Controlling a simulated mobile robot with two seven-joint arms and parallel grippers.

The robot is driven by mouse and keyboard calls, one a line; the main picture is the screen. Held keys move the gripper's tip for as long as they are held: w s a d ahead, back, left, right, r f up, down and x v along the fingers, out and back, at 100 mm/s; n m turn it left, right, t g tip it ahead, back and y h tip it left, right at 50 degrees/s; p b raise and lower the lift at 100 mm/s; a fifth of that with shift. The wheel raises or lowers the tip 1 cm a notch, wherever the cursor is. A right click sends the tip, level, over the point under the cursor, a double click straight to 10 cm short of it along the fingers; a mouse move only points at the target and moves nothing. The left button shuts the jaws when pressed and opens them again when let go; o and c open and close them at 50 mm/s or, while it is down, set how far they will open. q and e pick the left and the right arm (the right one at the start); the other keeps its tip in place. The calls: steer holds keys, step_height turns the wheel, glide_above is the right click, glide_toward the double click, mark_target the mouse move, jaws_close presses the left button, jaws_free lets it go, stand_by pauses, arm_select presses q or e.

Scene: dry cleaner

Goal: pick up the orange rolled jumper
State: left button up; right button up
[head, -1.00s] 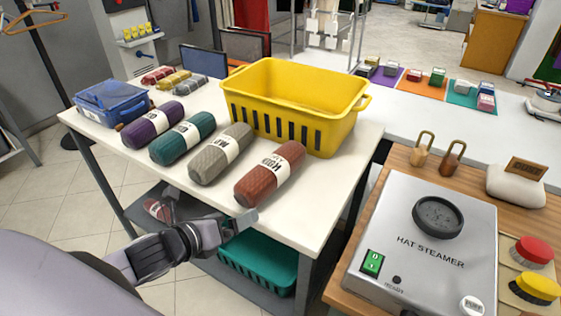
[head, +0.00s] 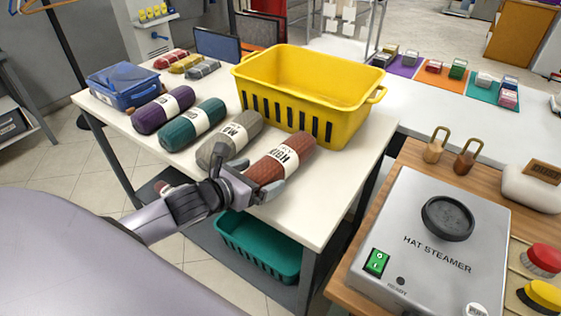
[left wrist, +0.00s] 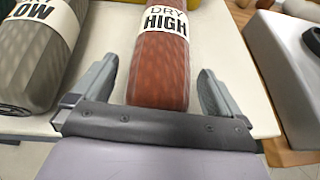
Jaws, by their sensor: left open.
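The rolled jumper (head: 281,158) is rust-orange, with a white paper band. It lies on the white table at the right end of a row of rolls. In the left wrist view the jumper (left wrist: 158,68) shows a band reading "DRY HIGH". My left gripper (head: 254,177) is open at its near end. In the left wrist view the fingers of my left gripper (left wrist: 156,88) stand on either side of that end, with a gap on each side. My right gripper is not in view.
A grey roll (head: 218,152) lies close left of the jumper, with teal (head: 180,134) and purple (head: 153,115) rolls beyond. A yellow basket (head: 300,97) stands just behind. A hat steamer (head: 415,255) sits on the wooden counter at right. A teal crate (head: 245,252) is below the table.

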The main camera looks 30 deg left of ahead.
arm_select(q)
steer(key=shift+x, duration=1.2)
steer(key=c, duration=1.3)
steer(key=shift+r, duration=0.15)
